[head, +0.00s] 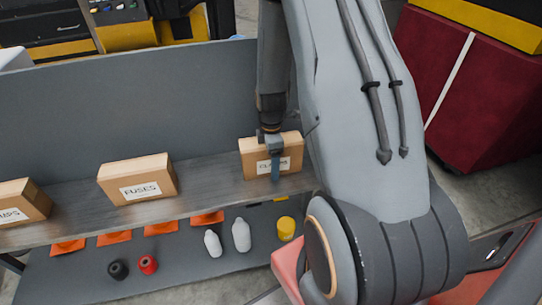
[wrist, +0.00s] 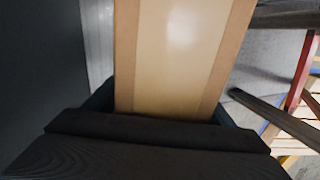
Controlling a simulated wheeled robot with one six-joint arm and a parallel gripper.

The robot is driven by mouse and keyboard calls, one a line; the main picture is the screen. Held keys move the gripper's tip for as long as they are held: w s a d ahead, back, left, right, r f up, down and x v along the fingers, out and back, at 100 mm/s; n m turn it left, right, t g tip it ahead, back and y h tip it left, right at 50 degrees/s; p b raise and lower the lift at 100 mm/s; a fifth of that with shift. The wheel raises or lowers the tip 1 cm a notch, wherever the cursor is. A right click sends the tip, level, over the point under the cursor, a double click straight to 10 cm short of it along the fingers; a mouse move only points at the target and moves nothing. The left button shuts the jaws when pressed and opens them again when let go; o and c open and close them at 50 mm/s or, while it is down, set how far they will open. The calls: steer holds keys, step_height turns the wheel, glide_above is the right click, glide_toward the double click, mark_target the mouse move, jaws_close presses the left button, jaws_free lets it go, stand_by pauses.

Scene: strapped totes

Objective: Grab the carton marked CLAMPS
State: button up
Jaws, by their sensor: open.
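The carton marked CLAMPS (head: 255,170) is a brown box with a white label, upright on the upper grey shelf at the right end. Part of its label is hidden behind a finger of my gripper (head: 272,165). My gripper is open, reaching down over the carton, with one finger in front of its labelled face. In the wrist view the carton's top (wrist: 175,55), with a paler strip along it, fills the middle between the dark jaws (wrist: 165,115). I cannot tell whether the fingers touch it.
A carton marked FUSES (head: 138,180) and another whose label ends in "MPS" (head: 22,202) stand left on the same shelf (head: 80,205). A grey panel (head: 130,110) rises behind. The lower shelf holds white bottles (head: 241,235), a yellow can (head: 286,228) and orange pieces (head: 207,218).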

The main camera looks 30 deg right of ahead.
steer(key=c, duration=1.7)
steer(key=shift+c, duration=1.3)
steer(key=shift+r, duration=0.1)
